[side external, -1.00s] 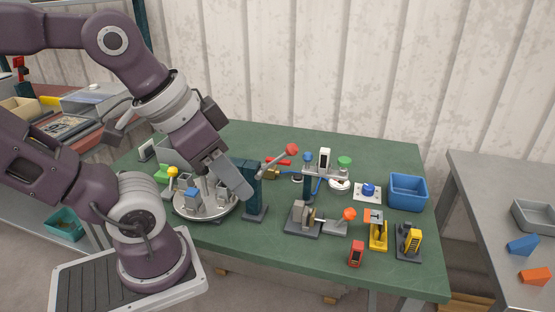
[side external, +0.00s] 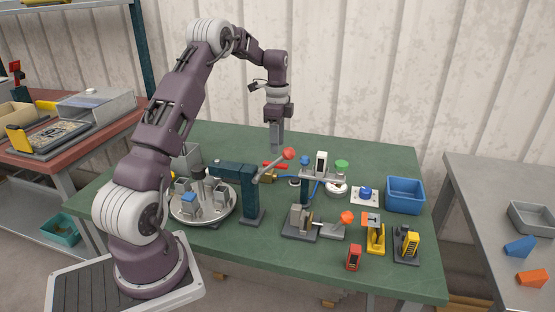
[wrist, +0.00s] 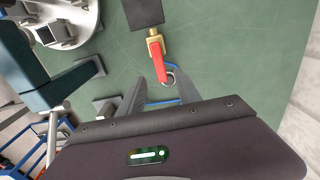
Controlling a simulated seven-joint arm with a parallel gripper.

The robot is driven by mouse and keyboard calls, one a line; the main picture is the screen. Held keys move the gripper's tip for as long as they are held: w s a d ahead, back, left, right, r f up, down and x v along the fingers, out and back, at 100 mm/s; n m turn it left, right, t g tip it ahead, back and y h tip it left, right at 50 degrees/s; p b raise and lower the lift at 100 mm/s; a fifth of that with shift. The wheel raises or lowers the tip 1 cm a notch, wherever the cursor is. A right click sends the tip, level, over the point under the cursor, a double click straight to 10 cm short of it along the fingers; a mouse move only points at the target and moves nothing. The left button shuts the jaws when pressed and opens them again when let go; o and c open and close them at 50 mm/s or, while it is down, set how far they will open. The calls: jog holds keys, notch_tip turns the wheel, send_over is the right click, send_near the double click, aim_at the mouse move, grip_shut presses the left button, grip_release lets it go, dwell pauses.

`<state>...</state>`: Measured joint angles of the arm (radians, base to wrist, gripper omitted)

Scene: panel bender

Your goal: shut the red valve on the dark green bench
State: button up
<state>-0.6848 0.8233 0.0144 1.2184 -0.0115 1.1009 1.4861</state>
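The red valve is a brass body with a red lever handle on the dark green bench (side external: 385,160). In the side view the red handle (side external: 279,166) and brass body (side external: 268,178) are partly hidden behind a press lever. In the wrist view the red handle (wrist: 158,62) extends from the brass body (wrist: 153,38) down toward the gap between my fingers. My gripper (side external: 276,150) points down above the valve, at the back of the bench. Its fingers (wrist: 162,90) are spread apart with nothing gripped. Contact with the handle cannot be seen.
A dark teal press (side external: 250,185) with a red-knobbed lever (side external: 289,154) stands just in front of the valve. A round turntable (side external: 190,212) is at left. Blue tubing (wrist: 168,101) lies near the valve. A blue bin (side external: 405,195) stands at right.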

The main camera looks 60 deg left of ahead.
notch_tip(320, 180, down, 6)
jog(key=shift+f, duration=0.25)
jog(key=shift+c, duration=0.4)
grip_shut()
jog(key=shift+r, duration=0.1)
dwell(0.8)
